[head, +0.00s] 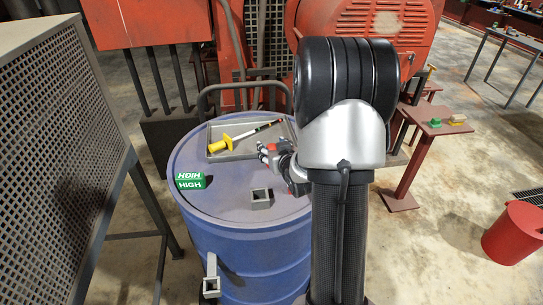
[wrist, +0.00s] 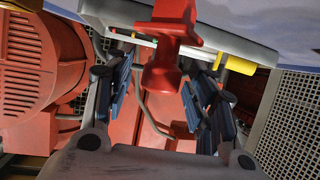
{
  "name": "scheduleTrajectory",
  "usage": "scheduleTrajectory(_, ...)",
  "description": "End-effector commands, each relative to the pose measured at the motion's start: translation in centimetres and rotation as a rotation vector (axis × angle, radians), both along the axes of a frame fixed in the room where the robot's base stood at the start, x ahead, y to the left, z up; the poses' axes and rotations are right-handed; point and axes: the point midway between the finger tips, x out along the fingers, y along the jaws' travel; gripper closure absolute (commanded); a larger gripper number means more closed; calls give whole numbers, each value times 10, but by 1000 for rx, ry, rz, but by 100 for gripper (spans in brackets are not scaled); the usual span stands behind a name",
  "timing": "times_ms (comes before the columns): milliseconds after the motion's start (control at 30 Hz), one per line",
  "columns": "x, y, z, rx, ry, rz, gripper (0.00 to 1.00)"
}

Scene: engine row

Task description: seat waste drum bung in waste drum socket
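The blue waste drum (head: 265,260) stands upright. A grey square socket (head: 261,199) sits on its lid, in front of the grey tray (head: 222,154). My gripper (head: 268,152) is low over the lid by the tray's right side, partly hidden by my arm. In the wrist view, its dark finger pads stand apart on either side of a red knobbed piece (wrist: 165,75), probably the bung. Gaps show between the pads and this piece, so my gripper (wrist: 160,90) looks open. In the head view the piece is mostly hidden by the gripper.
A yellow-handled rod (head: 222,145) lies across the tray. A green HIGH block (head: 190,181) is at the lid's left. Another square bracket (head: 211,286) is on the drum's front. A perforated guard (head: 60,160) stands left; a red bucket (head: 516,233) is at right.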

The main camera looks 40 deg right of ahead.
Motion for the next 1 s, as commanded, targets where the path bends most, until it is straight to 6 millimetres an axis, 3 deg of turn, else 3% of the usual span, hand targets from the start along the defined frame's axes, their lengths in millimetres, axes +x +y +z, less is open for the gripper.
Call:
scheduleTrajectory(667,0,0,0,0,-1,0,96)
scheduleTrajectory(1000,1,0,4,-2,-2,0,98)
